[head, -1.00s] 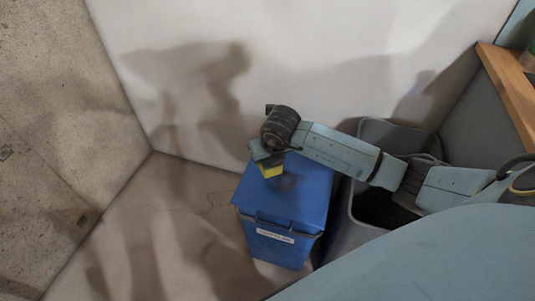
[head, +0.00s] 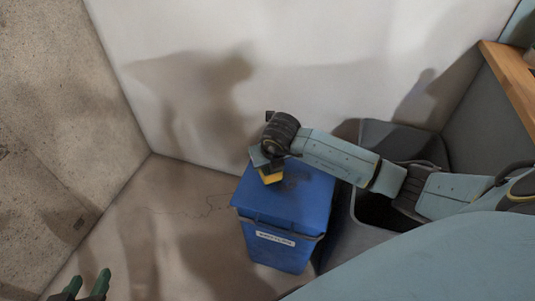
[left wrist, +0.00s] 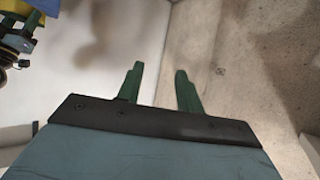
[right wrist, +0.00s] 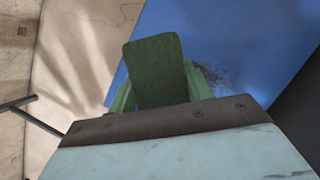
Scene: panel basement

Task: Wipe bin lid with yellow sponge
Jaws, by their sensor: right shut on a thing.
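The blue bin (head: 280,245) stands on the floor with its flat blue lid (head: 305,190) closed. My right gripper (head: 265,160) is over the lid's back left part, shut on the yellow sponge (head: 270,176). The sponge is at the lid surface; I cannot tell whether it presses on it. In the right wrist view a green block face (right wrist: 155,72) covers most of the fingers, with the blue lid (right wrist: 260,40) behind and a dark smudge (right wrist: 215,75) beside it. My left gripper (head: 88,287) is empty and open at the bottom left; its spread fingers show in the left wrist view (left wrist: 162,85).
A grey open bin (head: 375,208) stands right of the blue one, under my right arm. A white wall (head: 300,60) rises close behind. A wooden ledge (head: 510,85) is at the upper right. The floor (head: 165,220) left of the blue bin is clear.

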